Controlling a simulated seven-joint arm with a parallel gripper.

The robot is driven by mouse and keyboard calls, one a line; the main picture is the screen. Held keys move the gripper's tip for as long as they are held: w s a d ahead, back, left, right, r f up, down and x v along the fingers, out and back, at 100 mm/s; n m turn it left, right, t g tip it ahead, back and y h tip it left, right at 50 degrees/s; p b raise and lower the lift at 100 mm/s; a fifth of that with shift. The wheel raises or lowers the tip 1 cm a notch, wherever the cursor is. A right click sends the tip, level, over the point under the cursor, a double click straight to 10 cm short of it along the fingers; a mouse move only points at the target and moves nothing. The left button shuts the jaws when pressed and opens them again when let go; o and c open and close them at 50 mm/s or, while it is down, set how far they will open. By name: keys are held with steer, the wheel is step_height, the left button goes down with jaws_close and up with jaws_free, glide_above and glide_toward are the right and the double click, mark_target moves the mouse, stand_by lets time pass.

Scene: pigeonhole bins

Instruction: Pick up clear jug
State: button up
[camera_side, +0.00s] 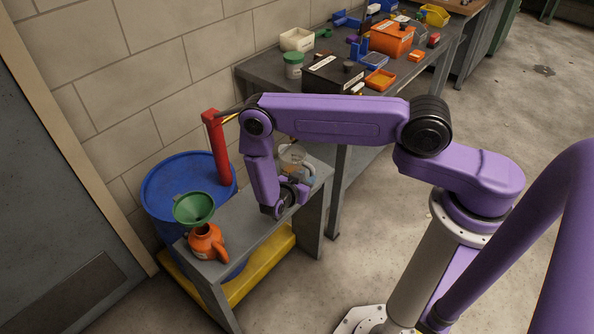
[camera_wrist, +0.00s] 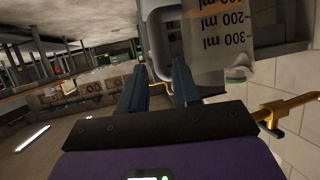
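The clear jug (camera_side: 292,155) stands on the far end of the low grey bench (camera_side: 240,225), partly hidden behind my gripper (camera_side: 305,183) in the side view. In the wrist view the jug (camera_wrist: 222,40) is at the upper right, upside down in the picture, with dark millilitre marks. There, my gripper's two dark fingers (camera_wrist: 159,68) are apart, with a gap between them. A grey part that looks like the jug's handle (camera_wrist: 160,32) lies just beyond the fingertips. I cannot tell whether the fingers touch it.
A blue drum (camera_side: 165,190) with a red pump (camera_side: 216,145) stands behind. A cluttered workbench (camera_side: 262,78) is beyond. A brass-coloured spout (camera_wrist: 285,112) is close at the right.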

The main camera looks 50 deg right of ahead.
mark_target(312, 174)
steer(key=shift+f+x, duration=0.2)
steer(key=shift+x, duration=2.55)
steer(key=shift+s+a, duration=0.1)
jaws_close()
